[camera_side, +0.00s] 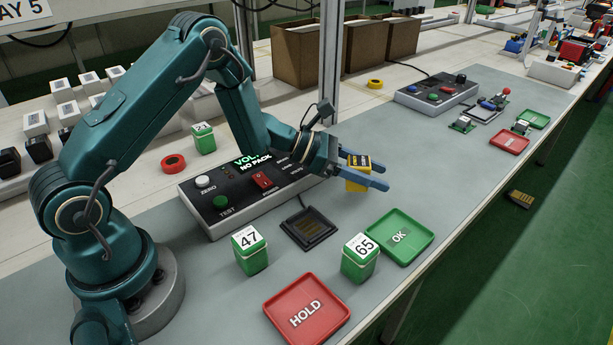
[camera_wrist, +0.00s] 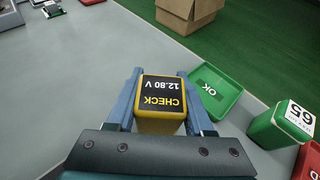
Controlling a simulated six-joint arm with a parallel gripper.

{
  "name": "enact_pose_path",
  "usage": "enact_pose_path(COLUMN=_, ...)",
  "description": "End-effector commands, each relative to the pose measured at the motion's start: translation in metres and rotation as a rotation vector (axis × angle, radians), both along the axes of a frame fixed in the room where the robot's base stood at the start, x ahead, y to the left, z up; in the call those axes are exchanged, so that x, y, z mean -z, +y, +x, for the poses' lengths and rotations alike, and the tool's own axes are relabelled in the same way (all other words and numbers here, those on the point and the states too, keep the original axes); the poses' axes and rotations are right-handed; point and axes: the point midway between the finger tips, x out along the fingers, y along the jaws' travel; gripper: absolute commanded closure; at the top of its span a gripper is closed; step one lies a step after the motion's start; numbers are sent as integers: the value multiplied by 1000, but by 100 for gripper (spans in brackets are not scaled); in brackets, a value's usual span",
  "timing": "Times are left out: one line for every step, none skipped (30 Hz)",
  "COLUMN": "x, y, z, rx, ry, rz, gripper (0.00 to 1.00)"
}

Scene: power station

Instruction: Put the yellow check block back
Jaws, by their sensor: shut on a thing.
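The yellow check block (camera_side: 357,181) has a black top, which reads CHECK 12.80 V in the wrist view (camera_wrist: 160,98). My gripper (camera_side: 376,175) is shut on it, with one blue finger on each side, and it also shows in the wrist view (camera_wrist: 160,95). In the side view the block appears held above the grey mat, to the right of the tester (camera_side: 222,207), whose display reads NO PACK. The black square socket (camera_side: 308,228) in front of the tester looks empty. The block's underside is hidden.
Green blocks 47 (camera_side: 250,252) and 65 (camera_side: 360,260) stand near the socket; block 21 (camera_side: 203,138) stands behind the tester. A green OK tray (camera_side: 418,225) and red HOLD tray (camera_side: 306,308) lie empty in front.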

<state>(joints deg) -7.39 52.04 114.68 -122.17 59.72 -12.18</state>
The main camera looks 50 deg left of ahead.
Motion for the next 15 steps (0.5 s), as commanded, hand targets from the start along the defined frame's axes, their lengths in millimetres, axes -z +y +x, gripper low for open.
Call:
enact_pose_path(x=8, y=0, z=0, rx=-1, ry=4, rz=-2, gripper=100)
enact_pose_path(x=13, y=0, z=0, rx=0, ry=5, rz=-2, gripper=100)
enact_pose_path(x=18, y=0, z=-1, rx=1, ry=4, rz=-1, gripper=100)
enact_pose_path(x=22, y=0, z=-1, rx=0, ry=5, rz=-2, gripper=100)
enact_pose_path(x=25, y=0, z=0, rx=0, ry=4, rz=-2, gripper=100)
enact_pose_path(x=28, y=0, z=0, rx=0, ry=2, rz=-2, gripper=100)
enact_pose_path(x=30, y=0, z=0, rx=1, ry=0, rz=-2, gripper=100)
enact_pose_path(x=31, y=0, z=0, rx=0, ry=0, rz=-1, gripper=100)
enact_pose_path(x=33, y=0, z=0, rx=0, ry=0, rz=-1, gripper=100)
enact_pose_path(x=33, y=0, z=0, rx=0, ry=0, rz=-1, gripper=100)
enact_pose_path(x=33, y=0, z=0, rx=0, ry=-1, rz=-2, gripper=100)
enact_pose_path(x=33, y=0, z=0, rx=0, ry=-1, rz=-1, gripper=100)
enact_pose_path(x=33, y=0, z=0, rx=0, ry=-1, rz=-1, gripper=100)
enact_pose_path(x=33, y=0, z=0, rx=0, ry=-1, rz=-1, gripper=100)
enact_pose_path(x=33, y=0, z=0, rx=0, ry=-1, rz=-1, gripper=100)
